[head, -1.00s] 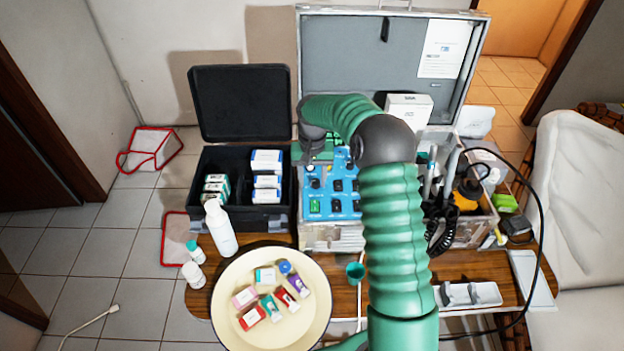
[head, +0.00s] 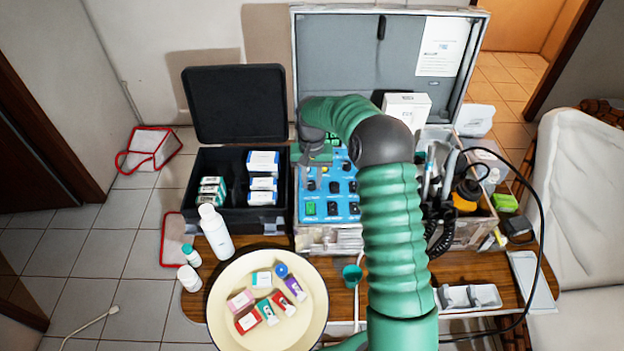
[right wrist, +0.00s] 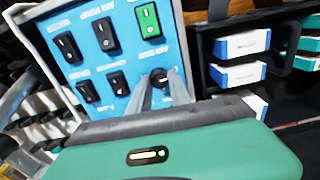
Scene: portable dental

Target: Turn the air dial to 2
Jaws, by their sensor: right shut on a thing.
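The blue control panel (head: 346,196) sits in the open metal case, with several black switches and a green one. In the right wrist view, the panel (right wrist: 75,22) shows close up, with a small round black dial (right wrist: 159,77) near its lower right. My right gripper (right wrist: 162,88) is shut on this dial, one finger on each side. The dial's pointer and numbers are too small or covered to read. In the head view my right gripper (head: 313,168) reaches down to the panel's upper left, and my arm hides the panel's right part. My left gripper is not in view.
An open black case (head: 238,222) with small boxes stands left of the panel. A white bottle (head: 216,232) and a round cream tray (head: 232,323) with small boxes stand in front. Dental handpieces and an orange-black bottle (head: 466,196) are at the right.

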